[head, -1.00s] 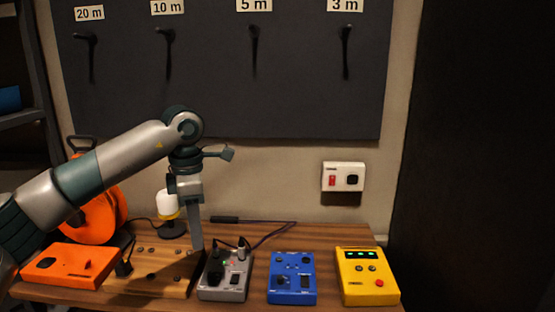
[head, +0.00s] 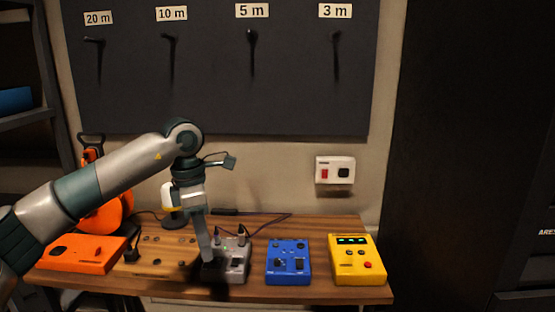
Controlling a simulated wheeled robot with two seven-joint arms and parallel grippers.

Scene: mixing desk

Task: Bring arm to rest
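My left arm comes in from the left, its elbow raised and its forearm hanging down. My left gripper (head: 210,258) points down at the left part of the grey box (head: 234,262) and hides some of it. I cannot tell whether it touches the box. The fingers show edge-on as one narrow shape, so their opening cannot be judged; nothing is visibly held. My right gripper is not in view.
On the wooden desk (head: 318,226) stand an orange box (head: 82,254), a wooden box (head: 165,268), a blue box (head: 288,262) and a yellow box (head: 358,262). Behind are an orange reel (head: 112,212) and cables. A dark hook panel (head: 220,85) and a white switch box (head: 335,170) are on the wall.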

